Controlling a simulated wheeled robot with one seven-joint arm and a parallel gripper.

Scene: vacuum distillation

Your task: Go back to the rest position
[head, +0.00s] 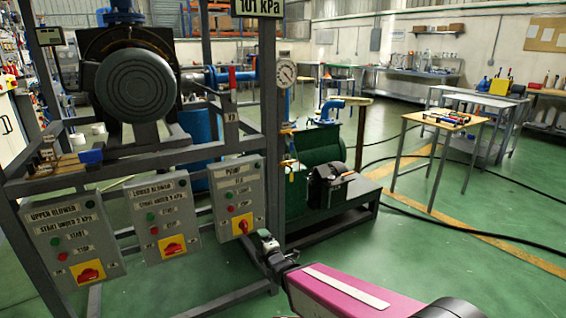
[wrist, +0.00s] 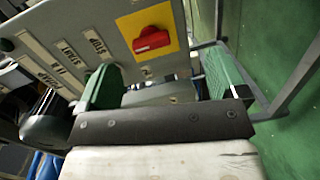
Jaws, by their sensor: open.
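My gripper (head: 268,242) is at the end of my pink arm link, just right of the PUMP control box (head: 236,200) in the head view. In the wrist view my gripper (wrist: 160,62) has its two green fingers spread apart with nothing between them. A grey control box face (wrist: 110,35) with a red rotary switch (wrist: 152,39) on a yellow plate lies just beyond the fingers. The fingers appear apart from the switch. The gripper is small and partly hidden by its own wrist in the head view.
The LOWER BLOWER box (head: 162,218) and UPPER BLOWER box (head: 73,238) hang on the grey frame to the left. A green pump unit (head: 318,165) stands behind my gripper. Green floor is open at right, crossed by black cables (head: 470,240). A small table (head: 445,119) stands farther back.

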